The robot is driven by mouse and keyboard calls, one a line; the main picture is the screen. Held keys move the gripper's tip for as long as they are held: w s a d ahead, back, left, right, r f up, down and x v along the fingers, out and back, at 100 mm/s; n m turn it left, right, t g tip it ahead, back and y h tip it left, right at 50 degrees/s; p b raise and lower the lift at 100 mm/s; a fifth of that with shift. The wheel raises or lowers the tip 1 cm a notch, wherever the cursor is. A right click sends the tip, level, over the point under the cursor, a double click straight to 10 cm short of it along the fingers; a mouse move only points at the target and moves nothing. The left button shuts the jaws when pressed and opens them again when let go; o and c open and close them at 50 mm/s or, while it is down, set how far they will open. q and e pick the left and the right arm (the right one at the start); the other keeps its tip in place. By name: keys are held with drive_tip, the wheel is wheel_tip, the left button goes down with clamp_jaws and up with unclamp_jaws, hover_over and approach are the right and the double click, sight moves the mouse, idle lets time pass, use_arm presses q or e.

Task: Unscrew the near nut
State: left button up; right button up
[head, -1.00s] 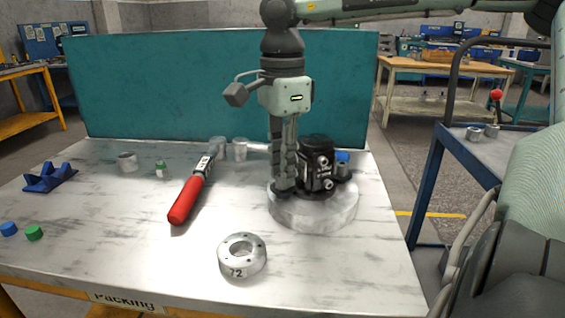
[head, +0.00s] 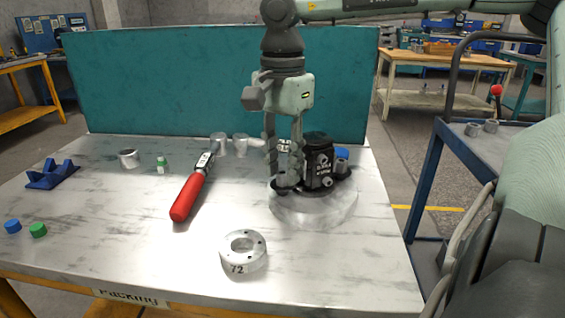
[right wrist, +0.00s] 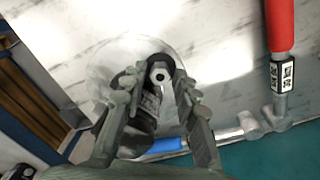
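The black hydraulic motor (head: 318,166) stands upright on a round grey base (head: 315,209) at the right of the table. My right gripper (head: 285,188) points straight down at the left side of the motor's dark flange. In the right wrist view the near nut (right wrist: 159,75), a grey ring with a pale centre, lies between the fingertips of the right gripper (right wrist: 156,80). The fingers stand apart on either side of it, with gaps seeming to show. Contact is hard to make out. In the head view the fingers hide the nut. My left gripper is out of view.
A red-handled tool (head: 188,197) lies left of the base. A ring marked 72 (head: 243,252) lies in front. A blue block (head: 53,174) and small blue and green caps (head: 38,230) are at left. A teal panel (head: 200,85) closes the back. A blue cart (head: 422,190) stands right.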

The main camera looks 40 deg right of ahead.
drive_tip(key=m+b, duration=0.2)
drive_tip(key=m, duration=0.1)
drive_tip(key=shift+f, duration=0.2)
drive_tip(key=m+b, duration=0.1)
drive_tip(key=m, duration=0.3)
drive_tip(key=m+b, duration=0.1)
drive_tip(key=m, duration=0.2)
drive_tip(key=shift+r, duration=0.2)
drive_tip(key=shift+c, duration=0.2)
